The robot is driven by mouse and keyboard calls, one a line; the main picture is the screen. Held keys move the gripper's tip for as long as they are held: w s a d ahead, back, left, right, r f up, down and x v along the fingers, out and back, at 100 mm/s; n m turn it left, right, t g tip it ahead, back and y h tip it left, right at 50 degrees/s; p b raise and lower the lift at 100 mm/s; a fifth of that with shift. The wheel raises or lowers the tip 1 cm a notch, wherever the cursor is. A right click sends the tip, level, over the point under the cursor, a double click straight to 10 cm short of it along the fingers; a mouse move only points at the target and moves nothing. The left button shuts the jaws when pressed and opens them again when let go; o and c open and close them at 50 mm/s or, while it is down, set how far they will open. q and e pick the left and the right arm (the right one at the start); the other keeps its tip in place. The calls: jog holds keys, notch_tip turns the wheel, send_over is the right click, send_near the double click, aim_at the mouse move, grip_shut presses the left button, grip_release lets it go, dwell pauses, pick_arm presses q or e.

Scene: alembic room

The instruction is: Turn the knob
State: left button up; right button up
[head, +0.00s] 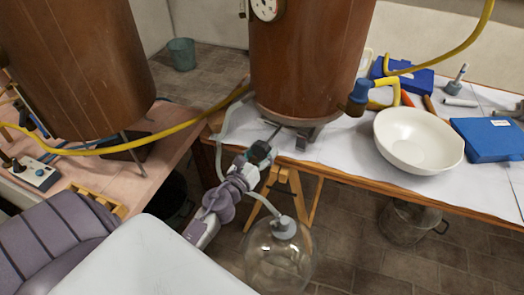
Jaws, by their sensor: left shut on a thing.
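My left gripper (264,149) reaches up from below to the underside of the middle copper vessel (305,65), in front of the table edge. Its dark fingers are shut on a small part there, which looks like the knob. The fingers hide most of it, and I cannot tell its shape or how far it is turned. A thin dark rod (274,132) shows between the fingertips and the vessel's base. My right gripper is not in view.
A glass flask (278,262) stands below the gripper, with a pale hose (262,201) rising from its stopper. A white bowl (418,142) and blue boxes (490,139) lie on the right table. A yellow hose (150,139) crosses the gap to the left table.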

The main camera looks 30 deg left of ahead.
pick_arm(q)
jog(key=n, duration=0.3)
jog(key=shift+r, duration=0.1)
jog(key=n, duration=0.3)
jog(key=shift+d+r+n+p, duration=0.1)
jog(key=shift+d+n+p, duration=0.05)
jog(key=shift+n+p, duration=0.2)
jog(key=n+p, duration=0.1)
jog(key=n, duration=0.2)
jog(key=shift+r+n, duration=0.15)
jog(key=shift+n, duration=0.2)
jog(key=n+p, duration=0.1)
jog(key=n, duration=0.1)
jog(key=shift+r+n, duration=0.1)
jog(key=shift+n, duration=0.2)
jog(key=n+p, duration=0.1)
jog(key=n, duration=0.1)
jog(key=shift+r+n, duration=0.1)
jog(key=shift+n, duration=0.3)
jog(key=n+p, duration=0.2)
jog(key=n, duration=0.2)
jog(key=shift+r+n, duration=0.15)
jog(key=shift+n, duration=0.15)
jog(key=n+p, duration=0.1)
jog(key=n, duration=0.2)
jog(key=shift+n+p, duration=0.3)
jog(key=shift+n, duration=0.1)
jog(key=shift+n+p, duration=0.3)
jog(key=shift+n, duration=0.7)
